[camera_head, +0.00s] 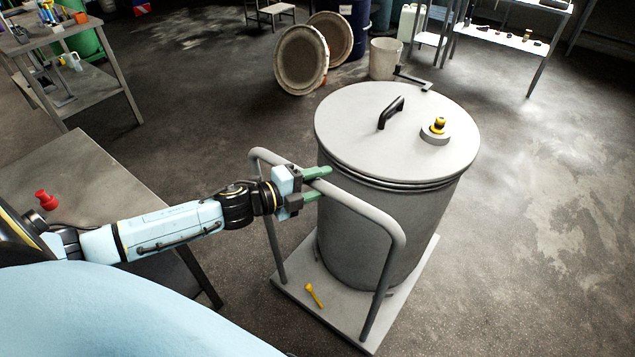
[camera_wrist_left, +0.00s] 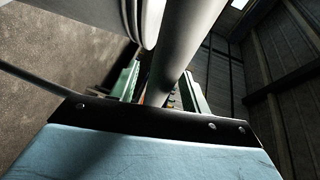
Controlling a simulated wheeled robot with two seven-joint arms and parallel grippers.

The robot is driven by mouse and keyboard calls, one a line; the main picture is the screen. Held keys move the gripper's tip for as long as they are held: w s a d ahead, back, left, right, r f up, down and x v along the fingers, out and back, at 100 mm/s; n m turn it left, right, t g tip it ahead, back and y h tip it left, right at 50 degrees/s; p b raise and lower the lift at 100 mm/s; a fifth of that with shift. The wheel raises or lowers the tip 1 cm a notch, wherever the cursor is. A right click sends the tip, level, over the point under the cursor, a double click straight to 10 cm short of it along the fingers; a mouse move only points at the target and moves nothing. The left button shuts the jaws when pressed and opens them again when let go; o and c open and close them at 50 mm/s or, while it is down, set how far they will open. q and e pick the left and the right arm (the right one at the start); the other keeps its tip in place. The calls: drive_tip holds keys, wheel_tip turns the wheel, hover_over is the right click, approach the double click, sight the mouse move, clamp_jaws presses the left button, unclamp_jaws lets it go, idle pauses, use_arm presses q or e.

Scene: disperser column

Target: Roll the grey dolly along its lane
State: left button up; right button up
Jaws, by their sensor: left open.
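The grey dolly (camera_head: 424,262) stands on the concrete floor with a big lidded grey drum (camera_head: 350,228) on its flat deck. Its tubular push handle (camera_head: 391,225) rises on the near left side. My left gripper (camera_head: 318,184) is at the top bar of this handle, near its left part, with green fingers on either side of the bar. It is open. In the left wrist view the bar (camera_wrist_left: 186,45) runs down between the green fingers (camera_wrist_left: 160,88), and the drum (camera_wrist_left: 110,20) is beside it. I cannot tell if the fingers touch the bar. My right gripper is not in view.
A yellow tool (camera_head: 314,295) lies on the dolly deck. A grey table (camera_head: 75,175) with a red knob (camera_head: 46,200) stands left. Two round lids (camera_head: 301,60) and a pale bucket (camera_head: 384,58) are behind the drum. The floor to the right is clear.

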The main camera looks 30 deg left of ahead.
use_arm(q)
clamp_jaws()
drive_tip(key=shift+w+a, duration=0.1)
idle(0.4)
